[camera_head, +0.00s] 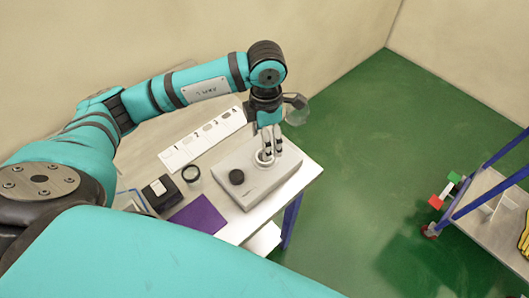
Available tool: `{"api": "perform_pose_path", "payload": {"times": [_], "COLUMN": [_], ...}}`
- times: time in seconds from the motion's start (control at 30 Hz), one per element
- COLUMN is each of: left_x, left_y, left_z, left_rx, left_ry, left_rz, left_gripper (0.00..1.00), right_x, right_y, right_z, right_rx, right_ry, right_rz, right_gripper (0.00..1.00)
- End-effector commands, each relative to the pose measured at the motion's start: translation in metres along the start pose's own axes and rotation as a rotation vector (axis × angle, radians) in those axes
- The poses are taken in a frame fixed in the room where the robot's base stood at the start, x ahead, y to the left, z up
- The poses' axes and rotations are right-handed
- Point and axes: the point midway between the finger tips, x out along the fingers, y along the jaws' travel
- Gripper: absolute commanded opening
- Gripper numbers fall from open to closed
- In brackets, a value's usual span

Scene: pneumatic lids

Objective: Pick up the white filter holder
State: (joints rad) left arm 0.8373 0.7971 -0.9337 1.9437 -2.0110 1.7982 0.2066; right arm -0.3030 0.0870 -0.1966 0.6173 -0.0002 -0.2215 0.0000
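A small white ring-shaped piece, which looks like the white filter holder (259,161), sits on top of the light grey box (228,172) near its back right end. A narrow gap shows between the fingers. I cannot tell whether they touch or grip the ring. My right gripper is not in view.
A blue-framed cart (491,213) stands right, across open green floor.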

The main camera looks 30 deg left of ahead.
Motion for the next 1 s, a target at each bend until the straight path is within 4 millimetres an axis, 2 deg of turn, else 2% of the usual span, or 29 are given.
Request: {"api": "perform_pose_path", "payload": {"times": [0.1,0.27,0.43,0.6,0.87,1.0], "left_x": [0.012,0.021,0.043,0.065,0.069,0.069], "left_y": [0.000,-0.001,-0.002,-0.002,-0.001,-0.001], "left_z": [0.000,-0.001,-0.004,-0.003,-0.002,-0.002], "left_rx": [-0.002,0.000,-0.001,0.000,0.000,0.000], "left_ry": [0.000,0.001,0.003,-0.001,-0.002,-0.002], "left_rz": [-0.001,-0.002,-0.004,-0.003,-0.001,-0.001], "left_gripper": [0.76,0.76,0.76,0.76,0.76,0.57], "right_x": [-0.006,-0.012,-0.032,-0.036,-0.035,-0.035], "right_y": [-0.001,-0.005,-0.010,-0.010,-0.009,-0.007], "right_z": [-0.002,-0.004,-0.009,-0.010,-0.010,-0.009], "right_rx": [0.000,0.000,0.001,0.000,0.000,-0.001], "right_ry": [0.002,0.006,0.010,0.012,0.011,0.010], "right_rz": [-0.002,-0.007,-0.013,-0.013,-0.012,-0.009], "right_gripper": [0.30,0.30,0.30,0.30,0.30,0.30]}}
